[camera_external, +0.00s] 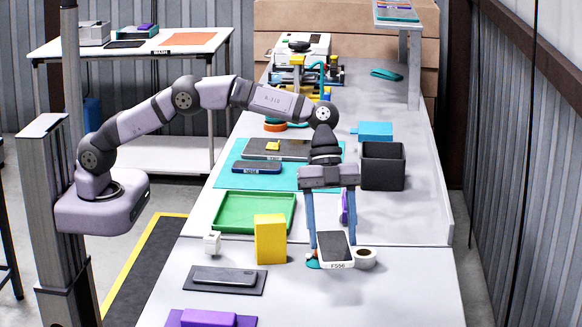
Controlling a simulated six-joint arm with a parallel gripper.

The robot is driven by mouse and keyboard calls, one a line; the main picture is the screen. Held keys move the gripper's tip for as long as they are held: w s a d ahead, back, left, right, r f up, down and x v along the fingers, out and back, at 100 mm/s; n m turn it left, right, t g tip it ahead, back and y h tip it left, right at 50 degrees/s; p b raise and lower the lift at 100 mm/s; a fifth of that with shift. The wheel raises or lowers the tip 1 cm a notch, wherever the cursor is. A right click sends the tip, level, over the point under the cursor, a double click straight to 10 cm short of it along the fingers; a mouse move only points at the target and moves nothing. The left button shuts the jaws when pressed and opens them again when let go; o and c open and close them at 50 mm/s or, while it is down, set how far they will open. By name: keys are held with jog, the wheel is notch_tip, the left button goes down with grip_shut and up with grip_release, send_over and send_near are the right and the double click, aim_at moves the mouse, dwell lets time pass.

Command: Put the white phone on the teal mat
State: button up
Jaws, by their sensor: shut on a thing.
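The white phone (335,247) has a dark screen and a label on its near edge. It is between the two blue fingers of my gripper (332,238), which points down and is shut on it. The phone is at the near right of the bench, beside a tape roll; I cannot tell whether it is clear of the surface. The teal mat (228,179) lies farther back, left of my gripper. On it are a dark flat device, a small yellow block and a dark blue phone-like item (257,167).
A yellow box (270,239) stands left of my gripper, with a green tray (252,212) behind it. The white tape roll (365,258) is close to the phone's right. A black open bin (383,166) stands right of the teal mat. A purple item (345,208) shows behind the fingers.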

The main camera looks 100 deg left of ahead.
jog(key=w+a+r+n+t+y+p, duration=0.1)
jog(key=a+r+n, duration=0.15)
jog(key=a, duration=0.85)
jog(key=w+a+r+n+t, duration=0.1)
jog(key=w+a+r+n, duration=0.15)
jog(key=a, duration=0.95)
jog(key=s+a+r+n+t+y, duration=0.1)
jog(key=s+a+r+n, duration=0.1)
jog(key=s+a, duration=0.5)
jog(key=s+a+r+n+y+p, duration=0.15)
jog(key=s+a, duration=0.25)
jog(key=a, duration=0.7)
jog(key=s+a+r+n+t, duration=0.1)
jog(key=s+a+r+n, duration=0.1)
jog(key=s+a, duration=0.5)
jog(key=s+a+f+n+y, duration=0.2)
jog(key=s+a+f+n, duration=0.15)
jog(key=s+a, duration=0.6)
jog(key=shift+s+d+f+n+t+y+p, duration=0.15)
jog(key=shift+s+d+f+n+p, duration=0.4)
jog(key=shift+f, duration=2.1)
jog(key=shift+s+d+f+n+t+y+p, duration=0.25)
jog(key=shift+s+f, duration=0.45)
jog(key=shift+f, duration=1.95)
jog(key=shift+s+d+f+n+g+y+p, duration=0.15)
jog(key=shift+s+f+n+p, duration=0.35)
jog(key=shift+f, duration=2.15)
jog(key=shift+s+f, duration=0.15)
jog(key=shift+f, duration=0.15)
